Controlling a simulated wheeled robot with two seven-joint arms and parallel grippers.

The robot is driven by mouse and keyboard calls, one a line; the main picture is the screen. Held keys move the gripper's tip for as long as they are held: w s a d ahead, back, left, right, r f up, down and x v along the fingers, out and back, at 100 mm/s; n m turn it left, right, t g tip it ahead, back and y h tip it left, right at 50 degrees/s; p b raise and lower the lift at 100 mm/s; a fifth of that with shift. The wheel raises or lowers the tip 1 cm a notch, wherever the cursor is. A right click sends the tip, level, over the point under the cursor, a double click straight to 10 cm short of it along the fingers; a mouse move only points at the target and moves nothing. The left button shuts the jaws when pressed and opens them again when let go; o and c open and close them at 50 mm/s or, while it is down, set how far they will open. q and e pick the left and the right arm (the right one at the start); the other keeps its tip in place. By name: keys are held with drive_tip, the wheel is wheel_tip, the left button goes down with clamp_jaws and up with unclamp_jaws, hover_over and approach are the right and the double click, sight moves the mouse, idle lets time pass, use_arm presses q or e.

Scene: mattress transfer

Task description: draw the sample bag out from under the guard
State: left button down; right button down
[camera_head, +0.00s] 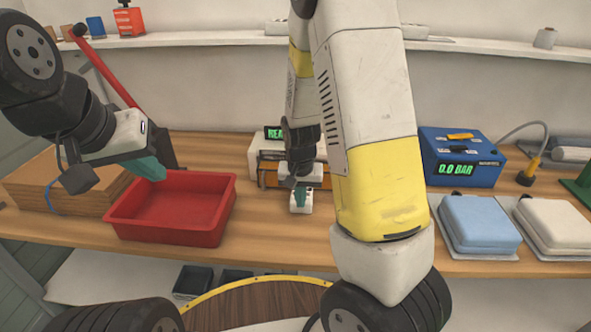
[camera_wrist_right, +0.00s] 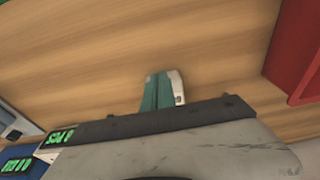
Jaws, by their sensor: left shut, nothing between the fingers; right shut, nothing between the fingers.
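I cannot pick out the sample bag for certain. A pale machine with a green display (camera_head: 273,132) stands at the back of the bench, with an orange-edged part (camera_head: 266,178) low on its front; the guard may belong to it. My right gripper (camera_head: 300,196) is shut with teal fingertips, low in front of this machine. A small white piece (camera_wrist_right: 179,87) shows right beside these fingertips in the right wrist view; I cannot tell whether it touches them. My left gripper (camera_head: 152,170) is shut and empty above the red tray (camera_head: 228,205). My right arm hides part of the machine.
A blue box (camera_head: 455,174) reading 0.0 BAR stands at the right. Blue (camera_head: 480,222) and white (camera_head: 556,222) padded blocks lie on plates at the front right. Bench between the tray and my right gripper is clear.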

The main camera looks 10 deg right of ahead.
drive_tip(key=w+d, duration=0.1)
drive_tip(key=w, duration=0.2)
drive_tip(key=w+d, duration=0.1)
drive_tip(key=w, duration=0.5)
drive_tip(key=shift+w+d, duration=0.4)
drive_tip(key=shift+w+f, duration=0.15)
drive_tip(key=shift+f, duration=0.65)
